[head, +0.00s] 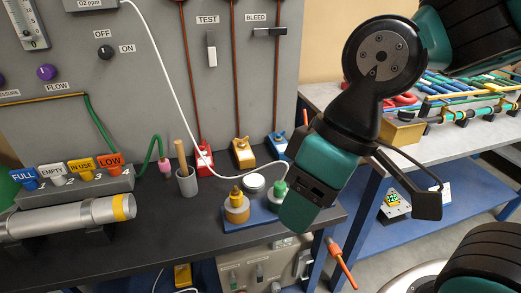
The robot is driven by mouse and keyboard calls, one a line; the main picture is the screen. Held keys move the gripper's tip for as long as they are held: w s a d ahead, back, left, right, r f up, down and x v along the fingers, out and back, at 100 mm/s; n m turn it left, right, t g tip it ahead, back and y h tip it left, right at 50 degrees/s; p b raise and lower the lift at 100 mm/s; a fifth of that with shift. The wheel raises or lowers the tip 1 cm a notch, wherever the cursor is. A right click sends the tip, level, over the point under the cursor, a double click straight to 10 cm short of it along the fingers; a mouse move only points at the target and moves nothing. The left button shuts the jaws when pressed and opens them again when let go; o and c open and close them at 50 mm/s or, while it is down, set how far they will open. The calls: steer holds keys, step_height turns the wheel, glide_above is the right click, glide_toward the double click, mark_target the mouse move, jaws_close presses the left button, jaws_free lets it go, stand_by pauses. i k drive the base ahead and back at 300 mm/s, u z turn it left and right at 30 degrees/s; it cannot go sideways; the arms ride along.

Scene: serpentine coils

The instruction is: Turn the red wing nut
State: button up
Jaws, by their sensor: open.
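The red wing nut (204,160) is a small red piece at the foot of the left red line, where the grey panel meets the dark bench. It stands upright and is partly hard to make out at this size. My gripper (300,212) hangs from the arm to the right of it, over the right end of the bench. The gripper is open, and no object shows in it. It is clearly apart from the red wing nut. Its fingertips are not clearly seen.
A yellow fitting (243,152) and a blue fitting (276,142) stand right of the red one. A grey cup (187,181) with a wooden handle stands in front to the left. A blue tray (262,226) carries capped bottles near my gripper. A white hose (170,82) loops across.

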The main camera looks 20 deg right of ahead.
mark_target(201, 148)
steer(key=k, duration=1)
steer(key=u, duration=1.1)
steer(key=i, duration=0.75)
steer(key=z, duration=0.6)
steer(key=i, duration=0.7)
steer(key=z, duration=0.65)
